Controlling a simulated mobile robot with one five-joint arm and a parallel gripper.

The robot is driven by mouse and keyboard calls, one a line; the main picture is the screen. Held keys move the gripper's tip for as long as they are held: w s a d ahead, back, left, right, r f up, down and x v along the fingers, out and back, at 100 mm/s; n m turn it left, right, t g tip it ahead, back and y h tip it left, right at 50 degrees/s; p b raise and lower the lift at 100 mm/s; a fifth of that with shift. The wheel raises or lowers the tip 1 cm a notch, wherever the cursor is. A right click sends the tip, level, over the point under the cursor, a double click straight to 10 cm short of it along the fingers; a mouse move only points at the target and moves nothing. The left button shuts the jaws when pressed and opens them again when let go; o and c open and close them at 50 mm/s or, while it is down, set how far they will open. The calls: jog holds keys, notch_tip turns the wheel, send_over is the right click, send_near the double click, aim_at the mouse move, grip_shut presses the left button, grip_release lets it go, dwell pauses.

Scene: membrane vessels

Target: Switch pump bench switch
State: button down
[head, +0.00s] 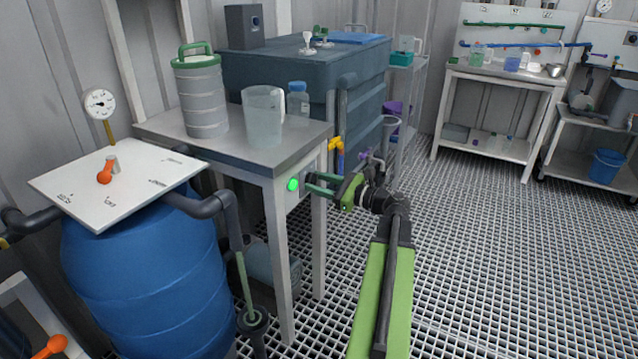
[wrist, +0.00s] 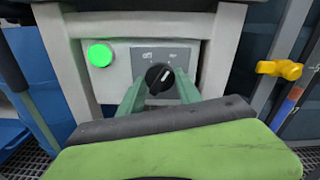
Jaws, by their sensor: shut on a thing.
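The pump bench switch (wrist: 159,79) is a black rotary knob with a white pointer line, on a grey plate on the bench's front apron. In the wrist view the pointer tilts toward the upper right. A green lamp (wrist: 100,55) glows to the left of the plate, and the lamp also shows in the head view (head: 293,185). My gripper (head: 311,184) reaches the apron from the right. In the wrist view its two green fingers (wrist: 159,88) stand on either side of the knob and are shut on it. In the head view the fingers hide the knob.
The bench top (head: 172,133) carries a ribbed grey canister (head: 200,98), a clear jug (head: 262,115) and a blue-capped bottle (head: 298,103). A blue barrel (head: 145,275) stands at the left. A yellow valve handle (wrist: 279,69) is right of the switch. Open grating floor lies to the right.

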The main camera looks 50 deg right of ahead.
jog(key=c, duration=0.8)
grip_release()
jog(key=shift+c, duration=0.2)
jog(key=shift+s, duration=0.1)
jog(key=v, duration=1.7)
jog(key=shift+s, duration=0.1)
